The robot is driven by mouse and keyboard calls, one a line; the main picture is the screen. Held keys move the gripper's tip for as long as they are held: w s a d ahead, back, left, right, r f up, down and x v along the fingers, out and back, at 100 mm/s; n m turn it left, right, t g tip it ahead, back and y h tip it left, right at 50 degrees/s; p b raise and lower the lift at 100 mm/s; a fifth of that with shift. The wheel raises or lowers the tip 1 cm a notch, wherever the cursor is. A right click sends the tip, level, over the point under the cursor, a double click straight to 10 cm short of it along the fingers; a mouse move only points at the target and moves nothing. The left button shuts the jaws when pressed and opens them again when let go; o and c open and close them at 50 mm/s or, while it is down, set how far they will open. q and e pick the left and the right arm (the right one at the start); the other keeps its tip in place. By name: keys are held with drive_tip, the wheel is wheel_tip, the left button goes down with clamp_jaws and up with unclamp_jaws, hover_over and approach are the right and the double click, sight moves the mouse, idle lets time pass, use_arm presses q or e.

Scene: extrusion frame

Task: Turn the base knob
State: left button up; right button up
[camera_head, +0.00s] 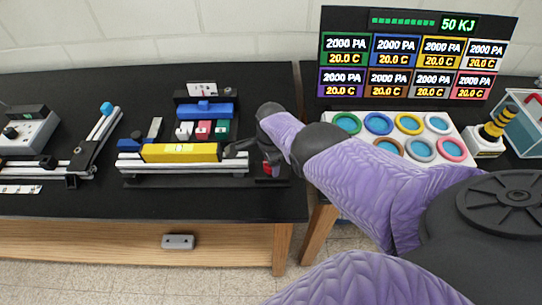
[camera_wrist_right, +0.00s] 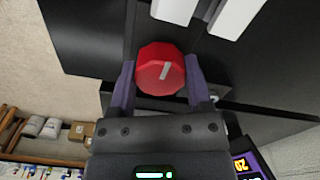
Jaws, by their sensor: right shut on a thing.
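The base knob is a red, many-sided knob with a white pointer line, in the right wrist view (camera_wrist_right: 153,63). It also shows as a small red patch in the head view (camera_head: 269,169), at the right end of the extrusion frame (camera_head: 190,167). My right gripper (camera_wrist_right: 160,72) has one purple finger on each side of the knob and is shut on it. In the head view the right gripper (camera_head: 268,160) reaches down at the frame's right end, and the arm partly hides it. My left gripper is in neither view.
A yellow block (camera_head: 181,153) lies along the frame, with a blue block (camera_head: 203,110) and small coloured blocks behind. The black table's (camera_head: 120,205) front strip is clear.

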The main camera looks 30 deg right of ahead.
drive_tip(key=shift+w+d+r, duration=0.1)
drive_tip(key=shift+w, duration=0.05)
drive_tip(key=o, duration=1.3)
wheel_tip(320, 180, up, 10)
drive_tip(key=p, duration=0.9)
